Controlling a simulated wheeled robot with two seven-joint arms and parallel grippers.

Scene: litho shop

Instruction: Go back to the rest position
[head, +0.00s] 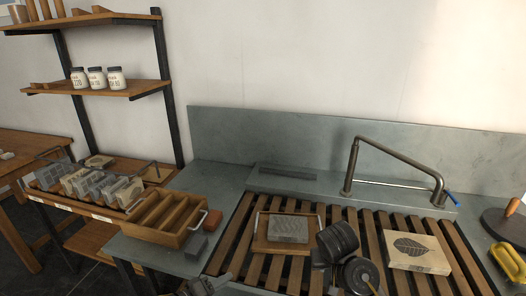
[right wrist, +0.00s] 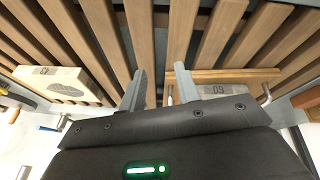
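My left gripper (head: 205,285) shows only in part at the bottom edge of the head view, near the front of the grey counter. Its fingers are not clear enough to tell open from shut. My right arm's dark wrist parts show at the lower middle of the head view, over the slatted rack. In the right wrist view my right gripper (right wrist: 160,78) has its two grey fingers apart with nothing between them. It points over the wooden slats, beside a wooden tray (right wrist: 240,76) holding a grey stone (right wrist: 222,92).
The slatted rack (head: 232,247) carries the tray (head: 262,245) with its grey stone (head: 288,229) and a pale leaf-printed block (head: 418,252). A bent metal tap (head: 395,157) stands behind. A compartmented wooden box (head: 165,236) sits left; a yellow-handled tool (head: 508,263) lies far right.

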